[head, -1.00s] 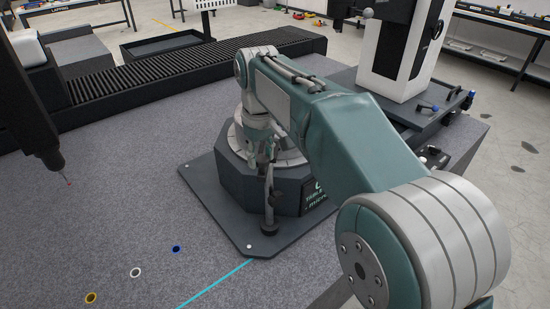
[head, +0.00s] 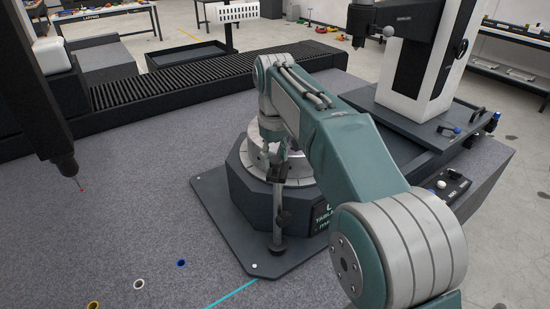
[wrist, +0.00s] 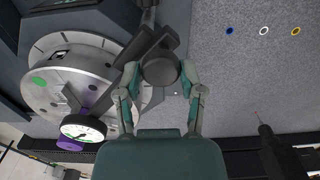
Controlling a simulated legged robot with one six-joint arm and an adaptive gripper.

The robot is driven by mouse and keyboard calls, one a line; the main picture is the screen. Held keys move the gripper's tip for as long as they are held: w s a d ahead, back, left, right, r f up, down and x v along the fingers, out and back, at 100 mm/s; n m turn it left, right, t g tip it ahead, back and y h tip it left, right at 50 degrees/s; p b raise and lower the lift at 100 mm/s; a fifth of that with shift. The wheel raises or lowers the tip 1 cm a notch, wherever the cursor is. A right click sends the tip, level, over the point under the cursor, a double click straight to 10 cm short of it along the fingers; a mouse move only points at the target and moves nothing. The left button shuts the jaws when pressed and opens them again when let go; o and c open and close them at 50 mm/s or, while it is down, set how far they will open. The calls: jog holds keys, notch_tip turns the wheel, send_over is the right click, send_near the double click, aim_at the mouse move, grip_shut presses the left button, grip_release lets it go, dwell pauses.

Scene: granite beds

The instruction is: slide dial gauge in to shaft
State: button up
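The dial gauge (wrist: 83,128) shows in the wrist view at lower left, with a white and green face and a purple part (wrist: 70,144) beside it. It lies over the edge of a round grey turntable (wrist: 62,62). My gripper (wrist: 160,72) has its two green-grey fingers apart, one on each side of a dark round part (wrist: 160,66). I cannot tell whether they touch it. Dark bars run from near there toward the gauge. In the head view a slim upright stand (head: 278,215) is in front of the turntable. The shaft cannot be made out for certain.
A dark probe column (head: 45,110) with a red tip hangs at left. Blue, white and yellow rings (head: 139,284) lie on the granite (head: 130,200). A black ribbed rail runs behind, and a white and black instrument (head: 430,70) stands at right. The left granite is open.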

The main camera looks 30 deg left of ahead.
jog(key=shift+o, duration=1.4)
jog(key=shift+w, duration=0.25)
jog(key=shift+a, duration=0.15)
jog(key=shift+r, duration=3.65)
